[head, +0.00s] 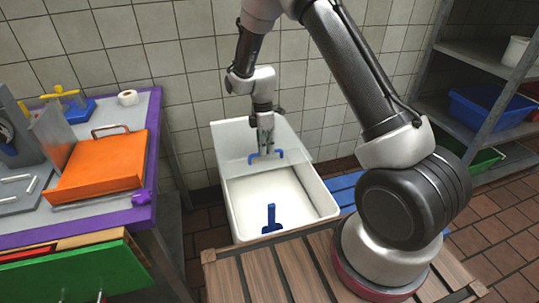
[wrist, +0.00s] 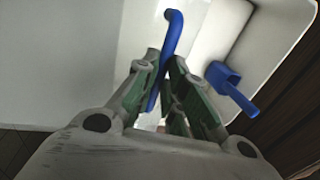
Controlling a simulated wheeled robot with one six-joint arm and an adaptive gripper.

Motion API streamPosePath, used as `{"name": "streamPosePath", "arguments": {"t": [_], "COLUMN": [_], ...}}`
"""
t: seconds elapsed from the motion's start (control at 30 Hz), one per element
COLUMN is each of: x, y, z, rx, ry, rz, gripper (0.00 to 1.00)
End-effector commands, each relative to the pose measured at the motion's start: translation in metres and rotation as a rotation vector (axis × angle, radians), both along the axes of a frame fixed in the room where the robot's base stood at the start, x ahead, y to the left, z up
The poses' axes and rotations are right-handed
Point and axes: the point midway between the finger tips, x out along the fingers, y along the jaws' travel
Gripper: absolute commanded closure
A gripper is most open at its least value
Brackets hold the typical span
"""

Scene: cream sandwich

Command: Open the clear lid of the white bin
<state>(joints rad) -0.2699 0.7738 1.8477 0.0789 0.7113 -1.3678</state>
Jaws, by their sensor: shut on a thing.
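The white bin (head: 232,208) stands on the floor behind the wooden slatted top, its front part open to view with a pale inside. Its lid (head: 232,142) looks raised at the back of the bin and carries a blue handle (head: 280,153). My gripper (head: 266,152) is at that handle, shut on it. In the wrist view the blue handle (wrist: 172,32) runs between the fingers of my gripper (wrist: 166,62). The fingers hide part of the handle. The lid's exact angle is hard to tell.
A blue scoop (head: 271,218) is in the bin, and it also shows in the wrist view (wrist: 232,88). A purple-edged table (head: 80,217) with an orange case (head: 100,167) stands left. A metal shelf (head: 463,112) stands right. The tiled wall is close behind the bin.

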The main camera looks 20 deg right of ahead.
Motion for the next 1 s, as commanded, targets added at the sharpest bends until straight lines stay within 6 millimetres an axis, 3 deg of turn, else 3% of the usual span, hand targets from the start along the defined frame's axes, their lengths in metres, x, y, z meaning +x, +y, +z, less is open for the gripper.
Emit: {"name": "streamPosePath", "arguments": {"t": [0.37,0.4,0.5,0.83,1.0], "x": [0.004,0.004,0.004,0.004,0.009], "y": [0.000,0.000,0.000,0.000,0.000], "z": [0.000,0.000,0.000,0.002,0.022], "rx": [0.001,0.001,0.000,0.000,0.001], "ry": [-0.001,-0.001,-0.001,-0.001,-0.004], "rz": [0.000,0.000,0.000,0.000,0.000], "gripper": [1.00,0.84,0.67,0.67,0.67]}}
